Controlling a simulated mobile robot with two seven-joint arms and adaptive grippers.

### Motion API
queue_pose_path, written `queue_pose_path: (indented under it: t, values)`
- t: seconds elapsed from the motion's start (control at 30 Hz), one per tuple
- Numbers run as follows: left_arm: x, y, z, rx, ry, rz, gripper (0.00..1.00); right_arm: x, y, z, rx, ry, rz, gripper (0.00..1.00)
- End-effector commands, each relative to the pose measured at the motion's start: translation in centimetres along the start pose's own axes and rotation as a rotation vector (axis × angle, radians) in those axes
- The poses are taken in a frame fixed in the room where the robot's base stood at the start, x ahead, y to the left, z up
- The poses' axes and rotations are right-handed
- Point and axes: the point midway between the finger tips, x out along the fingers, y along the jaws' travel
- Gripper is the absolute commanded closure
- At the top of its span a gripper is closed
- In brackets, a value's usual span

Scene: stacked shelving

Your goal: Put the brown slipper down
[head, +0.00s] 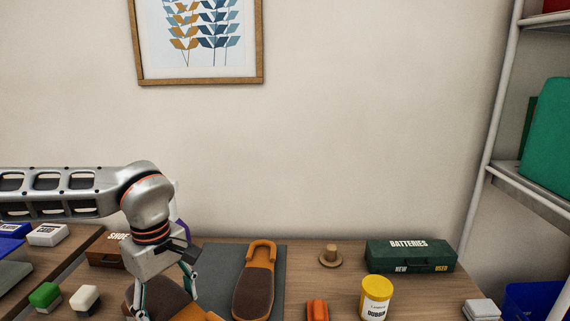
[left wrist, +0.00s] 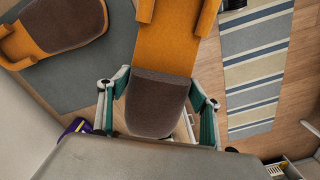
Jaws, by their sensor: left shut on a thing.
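My left gripper (head: 165,294) is shut on a brown slipper, orange with a dark brown toe (left wrist: 157,103). In the left wrist view the fingers (left wrist: 158,92) grip its two sides near the toe, and the orange part reaches past the top edge. In the head view this slipper (head: 168,301) is partly hidden by the gripper and cut by the bottom edge. A matching slipper (head: 254,284) lies on the dark grey mat (head: 277,262), to the right of the held one. It also shows in the left wrist view (left wrist: 55,30). My right gripper is not in view.
On the table are a green batteries box (head: 410,256), a yellow tub (head: 376,298), an orange object (head: 317,309) and a wooden knobbed piece (head: 331,257). A shoe box (head: 105,251) and two brushes (head: 45,296) are at left. Shelving (head: 540,185) stands at right.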

Motion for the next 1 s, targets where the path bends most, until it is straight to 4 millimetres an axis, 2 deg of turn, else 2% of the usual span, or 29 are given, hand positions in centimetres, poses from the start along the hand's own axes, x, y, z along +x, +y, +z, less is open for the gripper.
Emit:
queue_pose_path:
  t: [0.3,0.5,0.67,0.97,1.0]
  values:
    - [2.9,-3.0,0.6,0.631,0.0,0.001,0.61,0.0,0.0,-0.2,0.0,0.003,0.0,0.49]
    - [4.0,-4.1,1.0,0.888,0.001,0.001,0.61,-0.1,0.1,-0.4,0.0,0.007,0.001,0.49]
    - [4.4,-4.5,1.1,0.971,0.001,0.002,0.61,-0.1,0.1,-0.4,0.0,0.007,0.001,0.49]
    - [4.3,-4.5,1.1,0.98,0.001,0.001,0.61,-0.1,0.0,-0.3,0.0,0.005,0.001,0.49]
    - [4.3,-4.5,1.1,0.98,0.004,0.002,0.61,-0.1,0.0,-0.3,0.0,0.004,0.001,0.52]
